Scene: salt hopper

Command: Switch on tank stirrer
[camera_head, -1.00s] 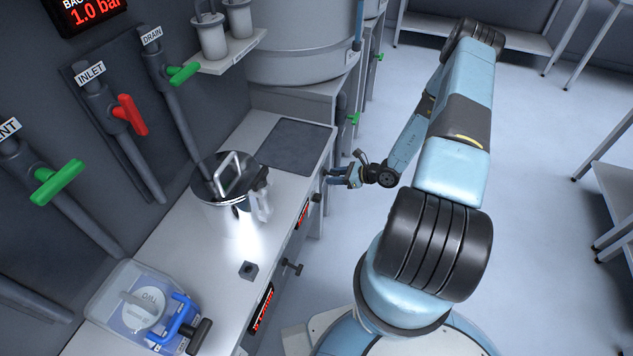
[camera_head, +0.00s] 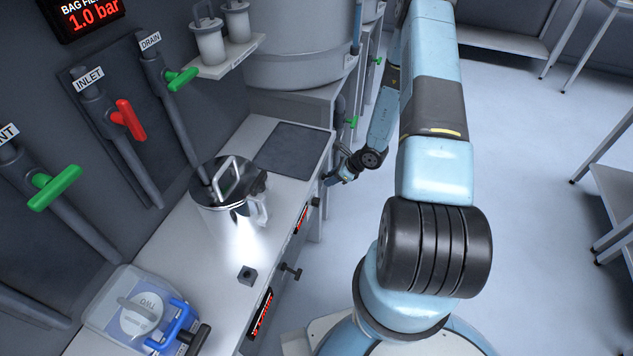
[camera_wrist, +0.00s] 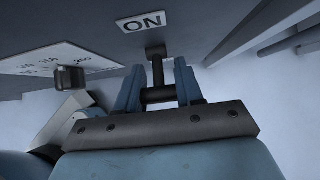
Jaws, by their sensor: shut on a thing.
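The handle is hidden or too small to tell there.
In the wrist view a black knob (camera_wrist: 70,78) stands on a numbered dial plate (camera_wrist: 40,62), left of my fingers. In the head view the bench (camera_head: 217,297) carries a steel pot (camera_head: 225,212) and a clear tub (camera_head: 100,312). Open floor (camera_head: 530,200) lies right of my arm.

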